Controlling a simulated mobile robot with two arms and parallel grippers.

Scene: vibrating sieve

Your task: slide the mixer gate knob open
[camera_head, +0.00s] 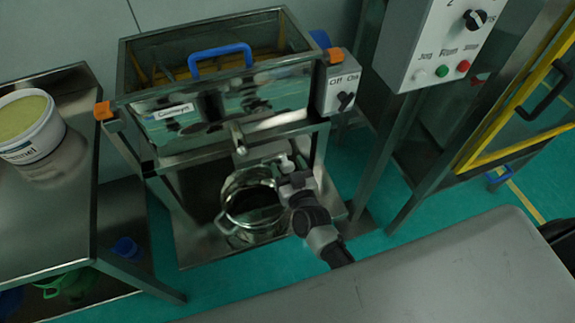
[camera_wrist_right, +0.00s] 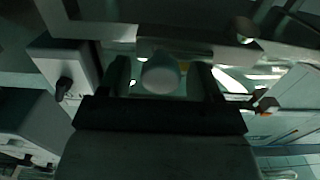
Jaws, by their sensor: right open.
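The mixer is a shiny steel hopper (camera_head: 225,103) with a blue handle on top, in the head view. A pale rod-like knob (camera_head: 238,138) sticks out below its front wall. My right gripper (camera_head: 284,162) is below the hopper, to the right of this rod, above a steel pot. In the right wrist view a pale rounded knob (camera_wrist_right: 160,74) shows between the two open dark fingers (camera_wrist_right: 163,82). I cannot tell whether the fingers touch it, or whether it is the rod in the head view. My left gripper is not in view.
The steel pot (camera_head: 252,204) stands under the hopper. An Off/On switch box (camera_head: 340,83) is at the hopper's right. A steel table (camera_head: 45,225) with a white bucket (camera_head: 28,125) is at left. A grey surface (camera_head: 430,275) fills the lower right.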

